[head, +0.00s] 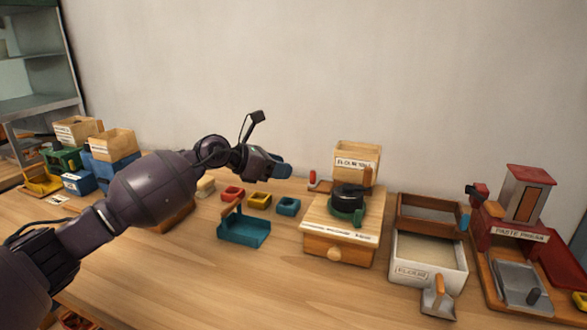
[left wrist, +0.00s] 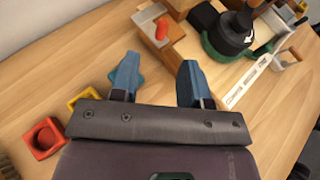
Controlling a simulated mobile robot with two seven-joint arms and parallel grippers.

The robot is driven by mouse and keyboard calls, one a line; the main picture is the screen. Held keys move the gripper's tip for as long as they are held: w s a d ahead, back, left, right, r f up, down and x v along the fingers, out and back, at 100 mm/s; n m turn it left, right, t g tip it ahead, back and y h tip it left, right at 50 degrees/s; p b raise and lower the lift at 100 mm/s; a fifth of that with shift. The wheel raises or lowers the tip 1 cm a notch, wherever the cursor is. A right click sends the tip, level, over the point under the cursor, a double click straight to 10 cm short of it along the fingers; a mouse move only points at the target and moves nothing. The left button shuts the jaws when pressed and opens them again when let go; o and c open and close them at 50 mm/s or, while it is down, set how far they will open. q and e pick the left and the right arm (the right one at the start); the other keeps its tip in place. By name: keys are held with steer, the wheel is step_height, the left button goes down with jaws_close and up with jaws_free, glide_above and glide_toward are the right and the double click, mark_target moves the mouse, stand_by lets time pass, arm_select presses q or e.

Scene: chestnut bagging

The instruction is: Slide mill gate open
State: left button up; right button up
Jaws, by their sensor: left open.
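The mill (head: 317,214) is a wooden box with a dark round top on a green ring, a front drawer with a round knob, and a white label strip. It stands right of centre in the head view. In the left wrist view its green and black top (left wrist: 228,38) is at the upper right. A red-orange peg (left wrist: 162,28) stands on a wooden part beside it; I cannot tell whether this is the gate. My left gripper (head: 281,170) is open, above the table and left of the mill. Its two blue fingers (left wrist: 158,82) are apart with nothing held between them. My right gripper is out of view.
Small red (head: 232,193), yellow (head: 260,201) and teal (head: 288,206) trays and a teal scoop (head: 244,231) lie left of the mill. A labelled wooden box (head: 357,158) stands behind it. White bin (head: 430,275) and paste press (head: 520,235) stand right. Table front is clear.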

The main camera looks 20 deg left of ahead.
arm_select(q)
steer(key=shift+v, duration=1.05)
